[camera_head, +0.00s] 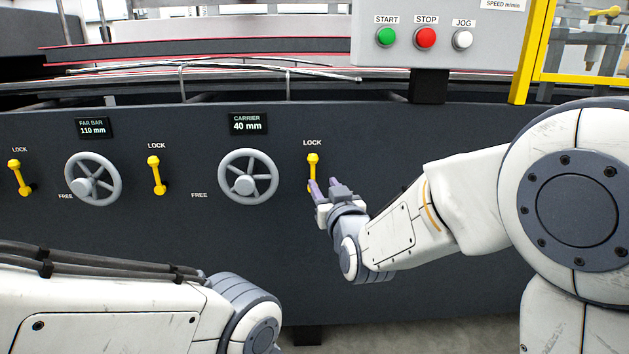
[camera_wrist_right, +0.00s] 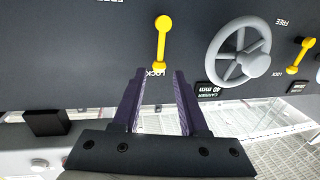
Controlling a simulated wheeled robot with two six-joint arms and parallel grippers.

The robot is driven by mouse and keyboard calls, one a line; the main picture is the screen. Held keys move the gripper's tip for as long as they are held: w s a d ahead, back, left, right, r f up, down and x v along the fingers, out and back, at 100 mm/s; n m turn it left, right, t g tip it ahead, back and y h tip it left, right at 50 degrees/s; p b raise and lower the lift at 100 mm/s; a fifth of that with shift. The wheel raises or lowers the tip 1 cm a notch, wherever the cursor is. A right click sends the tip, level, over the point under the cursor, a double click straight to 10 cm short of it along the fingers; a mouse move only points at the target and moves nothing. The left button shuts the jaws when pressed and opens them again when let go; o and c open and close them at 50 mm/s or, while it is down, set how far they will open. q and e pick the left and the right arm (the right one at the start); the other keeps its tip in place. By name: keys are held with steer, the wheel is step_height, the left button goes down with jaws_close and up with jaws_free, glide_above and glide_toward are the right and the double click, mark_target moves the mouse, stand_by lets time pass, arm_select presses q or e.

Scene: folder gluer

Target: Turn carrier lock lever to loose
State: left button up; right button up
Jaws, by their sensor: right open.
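The carrier lock lever (camera_head: 313,160) is yellow and stands upright on the dark panel, right of the carrier handwheel, its upper end pointing at the LOCK label (camera_head: 312,143). My right gripper (camera_head: 321,187) is open and empty, its purple fingers by the lever's lower part. In the right wrist view, which is upside down, the lever (camera_wrist_right: 162,42) lies ahead of the right gripper (camera_wrist_right: 160,72), with its LOCK end near the gap between the fingertips. I cannot tell whether they touch. My left arm shows at lower left, but its gripper is out of view.
The carrier handwheel (camera_head: 248,176) sits left of the lever under a 40 mm display (camera_head: 247,124). Two similar yellow levers (camera_head: 155,175) (camera_head: 19,177) and the far bar handwheel (camera_head: 93,180) are further left. A button box (camera_head: 435,50) hangs above right.

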mark_target(313, 169)
steer(key=b+x, duration=0.2)
steer(key=x, duration=0.6)
steer(key=shift+w+f, duration=0.1)
steer(key=shift+w, duration=0.1)
steer(key=shift+w+a, duration=0.15)
steer(key=shift+w, duration=0.35)
jaws_close()
stand_by(0.7)
